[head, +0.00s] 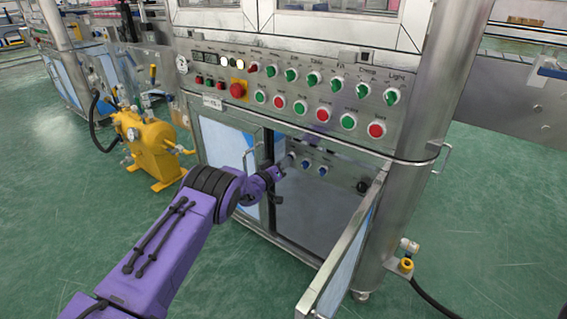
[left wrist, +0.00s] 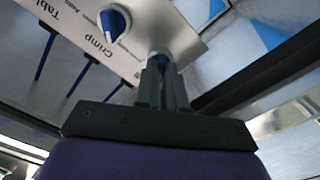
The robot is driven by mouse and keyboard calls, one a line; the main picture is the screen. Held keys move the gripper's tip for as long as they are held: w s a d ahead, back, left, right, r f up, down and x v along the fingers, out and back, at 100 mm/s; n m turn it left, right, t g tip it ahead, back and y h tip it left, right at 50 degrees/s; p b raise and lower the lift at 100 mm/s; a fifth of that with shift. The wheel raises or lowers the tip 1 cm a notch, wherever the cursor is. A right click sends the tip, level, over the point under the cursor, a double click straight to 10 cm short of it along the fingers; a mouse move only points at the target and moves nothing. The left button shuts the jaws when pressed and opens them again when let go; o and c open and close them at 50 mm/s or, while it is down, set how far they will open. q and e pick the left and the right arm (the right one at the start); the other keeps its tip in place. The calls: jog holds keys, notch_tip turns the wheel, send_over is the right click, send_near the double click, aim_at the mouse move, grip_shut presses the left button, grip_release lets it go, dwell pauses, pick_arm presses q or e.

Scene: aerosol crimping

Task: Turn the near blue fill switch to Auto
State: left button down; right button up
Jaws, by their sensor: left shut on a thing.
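My left arm reaches through the open doorway of the cabinet under the main control panel in the head view. My left gripper (head: 283,166) is at the left end of a row of blue switches inside. In the left wrist view, my left gripper (left wrist: 162,82) is shut on a blue switch (left wrist: 158,60) on a pale panel. The fingers cover most of this switch, and its label and pointer direction cannot be read. Another blue switch (left wrist: 114,20), beside the word Crimp, is apart from the fingers. My right gripper is not in view.
Two more blue switches (head: 305,163) (head: 322,170) stand to the right of my gripper. The open cabinet door (head: 338,262) juts out at the right. The main panel (head: 340,98) with green and red controls is above. A yellow tank (head: 152,148) stands at the left.

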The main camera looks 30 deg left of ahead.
pick_arm(q)
jog(key=shift+n, duration=1.1)
jog(key=c, duration=1.2)
grip_release()
jog(key=s+p, duration=0.1)
jog(key=s, duration=0.2)
jog(key=s+a+p, duration=0.1)
jog(key=s, duration=0.3)
jog(key=s+p, duration=0.1)
jog(key=s, duration=0.2)
jog(key=shift+s+a, duration=0.25)
